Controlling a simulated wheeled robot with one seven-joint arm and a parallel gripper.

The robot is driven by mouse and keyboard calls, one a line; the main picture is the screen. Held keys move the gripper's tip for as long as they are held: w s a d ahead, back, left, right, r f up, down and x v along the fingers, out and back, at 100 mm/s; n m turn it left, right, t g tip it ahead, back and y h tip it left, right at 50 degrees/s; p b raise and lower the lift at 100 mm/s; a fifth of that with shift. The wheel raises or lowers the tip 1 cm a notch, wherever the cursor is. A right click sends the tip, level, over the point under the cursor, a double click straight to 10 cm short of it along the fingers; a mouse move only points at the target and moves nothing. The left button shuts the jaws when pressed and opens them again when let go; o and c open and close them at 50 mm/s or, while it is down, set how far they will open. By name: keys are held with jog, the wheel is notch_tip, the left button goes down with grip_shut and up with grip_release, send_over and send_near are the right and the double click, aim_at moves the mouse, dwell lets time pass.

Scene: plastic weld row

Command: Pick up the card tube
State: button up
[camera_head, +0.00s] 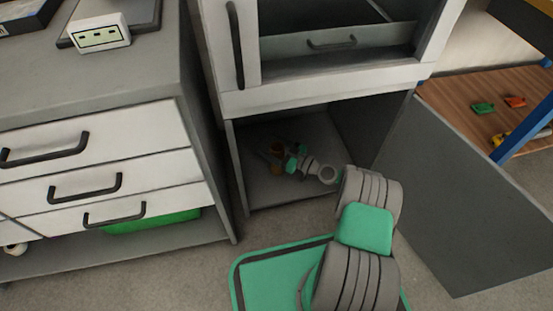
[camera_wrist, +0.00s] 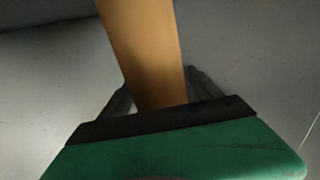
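The card tube (camera_wrist: 150,50) is a tan-brown cylinder in the wrist view, running from the top edge down to the dark front edge of my gripper. My gripper (camera_wrist: 162,92) has one dark finger on each side of the tube, close to its sides. The tube hides part of the fingers, so I cannot tell whether they press on it. In the head view my gripper (camera_head: 272,157) is inside the low open cupboard compartment, with a small brown patch of the tube (camera_head: 277,169) beside it, dim and mostly hidden.
The compartment (camera_head: 254,190) has side walls close around my arm and a grey door (camera_head: 460,200) swung open at the right. A drawer unit (camera_head: 100,150) stands at the left. A wooden shelf (camera_head: 455,95) at the right holds small coloured items.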

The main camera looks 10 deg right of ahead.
grip_shut()
dwell(0.6)
